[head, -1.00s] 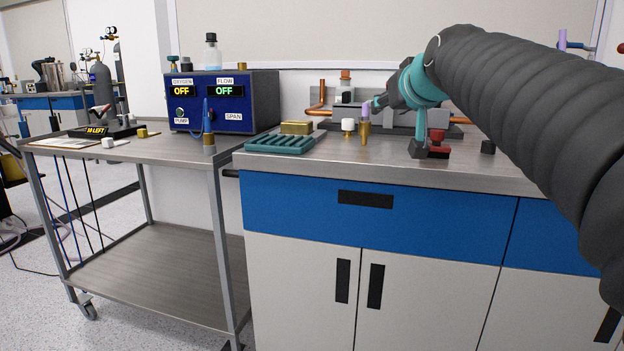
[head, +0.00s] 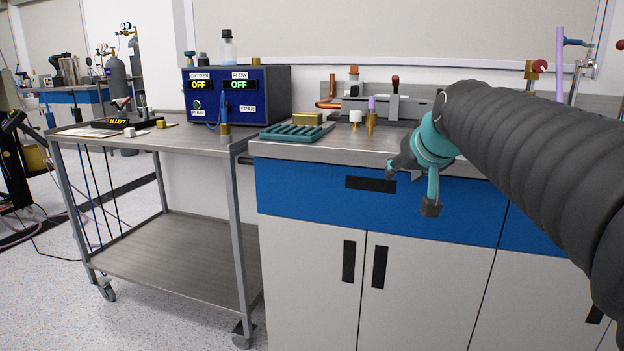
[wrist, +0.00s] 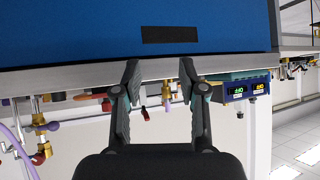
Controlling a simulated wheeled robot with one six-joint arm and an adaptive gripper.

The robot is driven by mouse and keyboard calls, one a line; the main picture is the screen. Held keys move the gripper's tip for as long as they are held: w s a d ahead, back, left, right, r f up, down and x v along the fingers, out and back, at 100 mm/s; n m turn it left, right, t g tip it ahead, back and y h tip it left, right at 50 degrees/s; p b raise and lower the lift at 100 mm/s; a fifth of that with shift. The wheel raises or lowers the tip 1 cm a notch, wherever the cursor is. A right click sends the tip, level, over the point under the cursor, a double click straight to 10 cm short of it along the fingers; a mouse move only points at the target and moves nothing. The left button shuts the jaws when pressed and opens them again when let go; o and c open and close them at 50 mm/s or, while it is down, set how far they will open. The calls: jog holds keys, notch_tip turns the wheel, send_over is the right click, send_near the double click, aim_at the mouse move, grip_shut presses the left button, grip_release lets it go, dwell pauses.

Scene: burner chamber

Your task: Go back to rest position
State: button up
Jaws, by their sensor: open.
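My gripper (head: 411,188) is open and empty in the head view, at the end of my dark ribbed arm. It hangs in front of the bench's blue drawer front (head: 290,190), just below the counter edge and right of the black drawer handle (head: 371,184). In the wrist view, which looks upside down, its two fingers stand apart (wrist: 160,70), with nothing between them. The blue drawer front (wrist: 80,30) and the counter edge show beyond the fingertips.
The counter holds a green slotted tray (head: 291,133), a gold block (head: 307,118), a brass piece with a purple top (head: 371,118) and a white-topped piece (head: 355,117). A blue oxygen/flow box (head: 268,88) stands on the metal cart (head: 190,139) at left. Floor shows left of the cart.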

jog(key=s+f+g, duration=0.2)
jog(key=s+f, duration=0.9)
jog(key=s, duration=0.2)
jog(key=s+a+f+g+p, duration=0.1)
jog(key=s+f+g, duration=0.2)
jog(key=s+f, duration=0.8)
jog(key=s, duration=0.3)
jog(key=shift+a+h, duration=0.25)
jog(key=shift+h, duration=0.15)
